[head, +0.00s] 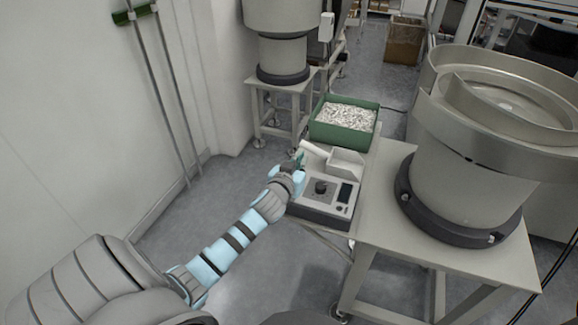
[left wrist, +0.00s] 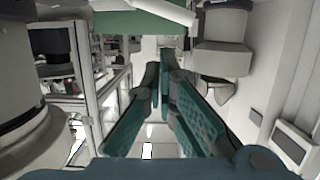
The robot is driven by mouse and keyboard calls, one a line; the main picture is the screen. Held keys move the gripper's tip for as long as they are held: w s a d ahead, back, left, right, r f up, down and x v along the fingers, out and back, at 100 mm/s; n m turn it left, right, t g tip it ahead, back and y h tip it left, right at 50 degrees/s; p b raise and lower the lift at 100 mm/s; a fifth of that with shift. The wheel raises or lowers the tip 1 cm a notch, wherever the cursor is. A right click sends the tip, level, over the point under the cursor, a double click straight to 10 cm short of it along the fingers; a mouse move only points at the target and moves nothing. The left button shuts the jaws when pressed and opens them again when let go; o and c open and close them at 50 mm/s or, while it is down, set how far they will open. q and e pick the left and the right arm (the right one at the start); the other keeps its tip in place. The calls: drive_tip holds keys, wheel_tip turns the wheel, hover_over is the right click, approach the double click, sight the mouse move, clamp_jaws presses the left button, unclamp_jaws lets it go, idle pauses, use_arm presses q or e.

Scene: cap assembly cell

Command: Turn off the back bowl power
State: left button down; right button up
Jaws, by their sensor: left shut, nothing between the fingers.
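The back bowl feeder (head: 283,35) stands on a small stand at the back in the head view. A grey control box (head: 328,207) sits on the near table, with a black knob (head: 320,187), a dark display (head: 346,192) and a small dark control near its front right corner. Which bowl the box serves cannot be told. My left gripper (head: 299,160) is at the box's far left corner, left of the knob, shut and empty. Whether it touches the box is unclear. The left wrist view shows its teal fingers (left wrist: 165,75) close together. My right gripper is not in view.
A white scoop (head: 345,163) lies just behind the box, close to my gripper. A green bin (head: 318,133) of small white parts stands behind it. The large front bowl feeder (head: 465,185) fills the table's right. Open floor lies left of the table.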

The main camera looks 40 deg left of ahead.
use_arm(q)
drive_tip(key=v, duration=0.9)
drive_tip(key=shift+d+f+p, duration=0.2)
drive_tip(key=shift+d+p, duration=0.05)
drive_tip(key=shift+p, duration=0.15)
drive_tip(key=shift+s+f, duration=0.1)
drive_tip(key=shift+s, duration=0.15)
drive_tip(key=s+d+f+m+g+h, duration=0.15)
drive_tip(key=s+d+f+g, duration=0.25)
drive_tip(key=s, duration=0.4)
drive_tip(key=s+d+f+m+g+h, duration=0.1)
drive_tip(key=s+d+f+m+g, duration=0.2)
drive_tip(key=s, duration=0.6)
drive_tip(key=s+d+f+g+h, duration=0.1)
drive_tip(key=s+d+f+g, duration=0.35)
drive_tip(key=s, duration=0.35)
wheel_tip(320, 180, down, 19)
drive_tip(key=s+a, duration=0.1)
drive_tip(key=a, duration=0.1)
drive_tip(key=s+f+g+p, duration=0.1)
drive_tip(key=s+f, duration=1.1)
drive_tip(key=s, duration=0.2)
drive_tip(key=shift+s+a+f+g, duration=0.15)
drive_tip(key=shift+s+a+g, duration=0.1)
drive_tip(key=shift+g, duration=0.1)
